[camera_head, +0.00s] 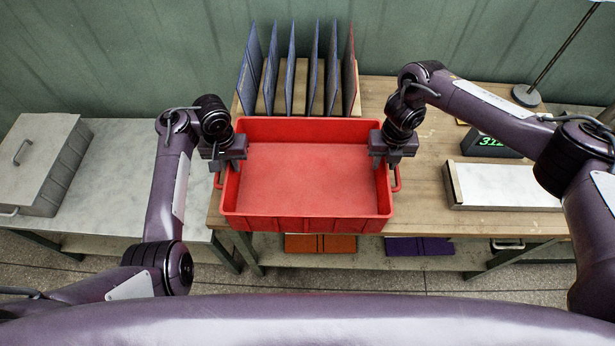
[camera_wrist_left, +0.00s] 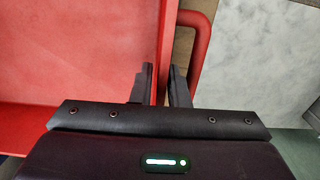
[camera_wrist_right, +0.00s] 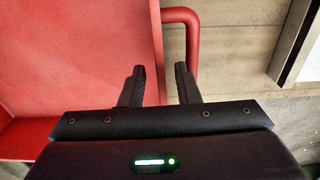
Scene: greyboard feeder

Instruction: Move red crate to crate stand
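The red crate (camera_head: 305,180) is empty and sits level at the front of the wooden bench (camera_head: 425,185), slightly overhanging its front edge. My left gripper (camera_head: 223,160) points down at the crate's left wall, with one finger on each side. In the left wrist view its fingers (camera_wrist_left: 160,85) are close against the wall (camera_wrist_left: 166,45), beside the red handle (camera_wrist_left: 200,45). My right gripper (camera_head: 388,160) straddles the right wall. In the right wrist view its fingers (camera_wrist_right: 160,87) are apart, with a gap beside the wall (camera_wrist_right: 155,45). No surface is clearly identifiable as the crate stand.
A pale-topped table (camera_head: 125,190) at left has clear room beside a grey metal box (camera_head: 45,165). Several upright dark boards (camera_head: 292,70) stand behind the crate. A display (camera_head: 490,143) and a white-topped block (camera_head: 505,185) are at right. Orange (camera_head: 320,243) and purple (camera_head: 418,246) pieces lie below.

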